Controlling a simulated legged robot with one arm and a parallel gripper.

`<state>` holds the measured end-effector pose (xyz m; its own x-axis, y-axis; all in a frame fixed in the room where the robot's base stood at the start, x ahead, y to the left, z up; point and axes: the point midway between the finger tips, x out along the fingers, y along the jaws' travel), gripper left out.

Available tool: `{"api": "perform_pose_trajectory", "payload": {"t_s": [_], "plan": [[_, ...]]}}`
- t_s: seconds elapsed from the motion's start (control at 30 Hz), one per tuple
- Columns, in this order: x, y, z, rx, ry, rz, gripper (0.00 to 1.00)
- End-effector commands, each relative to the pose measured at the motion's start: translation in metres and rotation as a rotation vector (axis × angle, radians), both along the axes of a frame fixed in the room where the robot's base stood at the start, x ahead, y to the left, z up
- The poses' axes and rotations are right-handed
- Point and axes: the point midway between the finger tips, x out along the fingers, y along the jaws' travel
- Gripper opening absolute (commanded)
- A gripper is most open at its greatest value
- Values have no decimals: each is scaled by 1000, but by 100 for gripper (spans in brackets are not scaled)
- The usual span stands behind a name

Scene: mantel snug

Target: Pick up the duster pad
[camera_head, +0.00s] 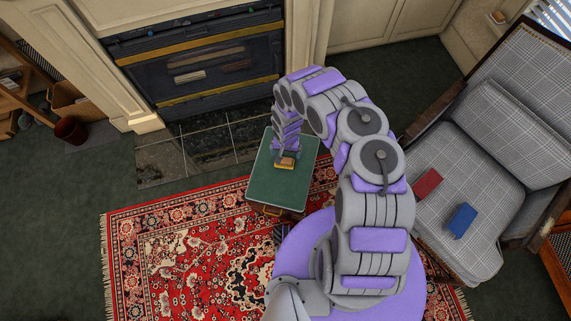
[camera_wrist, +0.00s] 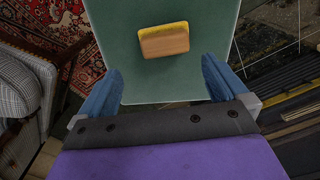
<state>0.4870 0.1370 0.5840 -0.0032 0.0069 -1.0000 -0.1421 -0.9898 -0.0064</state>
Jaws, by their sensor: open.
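The duster pad, a wooden block with a yellow layer under it (camera_wrist: 164,42), lies on the green top of a small table (camera_wrist: 120,30). In the head view the duster pad (camera_head: 286,163) shows just below the end of my arm, partly covered by it. The small table (camera_head: 265,185) stands partly on the rug. My gripper (camera_wrist: 160,66) is open and empty in the wrist view, its two blue fingers spread wider than the pad. The pad appears beyond the fingertips, between their lines, and apart from them. In the head view my gripper (camera_head: 286,151) hangs over the table.
A plaid armchair (camera_head: 510,120) at right holds a red item (camera_head: 428,184) and a blue item (camera_head: 462,220) on its seat. A fireplace (camera_head: 205,65) with a dark tiled hearth (camera_head: 160,163) lies behind the table. The red rug (camera_head: 170,245) is clear at left.

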Motion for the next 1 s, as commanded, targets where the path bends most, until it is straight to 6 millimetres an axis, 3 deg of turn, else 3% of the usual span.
{"api": "perform_pose_trajectory", "payload": {"t_s": [0.03, 0.2, 0.47, 0.8, 1.0], "plan": [[-1, 3, -16, -1, 2, 3, 100], [1, 5, -39, -2, -3, 4, 100], [1, 2, -54, 1, -2, 3, 100], [4, 3, -98, 0, -4, 3, 100], [4, 3, -101, -1, -3, 3, 100]]}}
